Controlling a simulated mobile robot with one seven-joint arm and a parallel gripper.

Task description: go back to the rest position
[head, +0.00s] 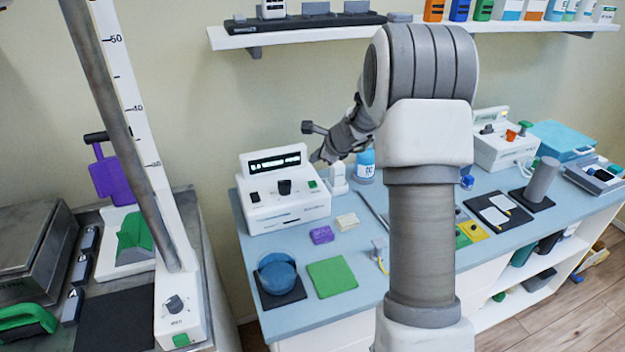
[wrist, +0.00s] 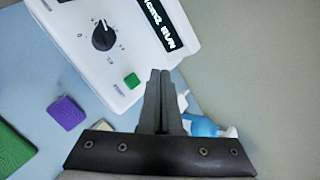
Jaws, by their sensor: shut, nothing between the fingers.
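My gripper (wrist: 158,100) is shut and empty in the wrist view, its two fingers together. It points past the right side of a white device with a black knob (wrist: 104,36) and a green button. In the head view my gripper (head: 316,158) is partly hidden and small, held above the blue-topped counter (head: 345,230) near the right end of that white device (head: 284,206). My arm fills the middle of the head view and hides part of the counter.
A purple block (head: 322,235), a cream block (head: 347,221), a green cloth (head: 332,277) and a blue bowl (head: 277,274) lie on the counter. A blue bottle (head: 365,166) stands behind the arm. A wall shelf (head: 300,33) runs above. A metal post (head: 125,130) stands left.

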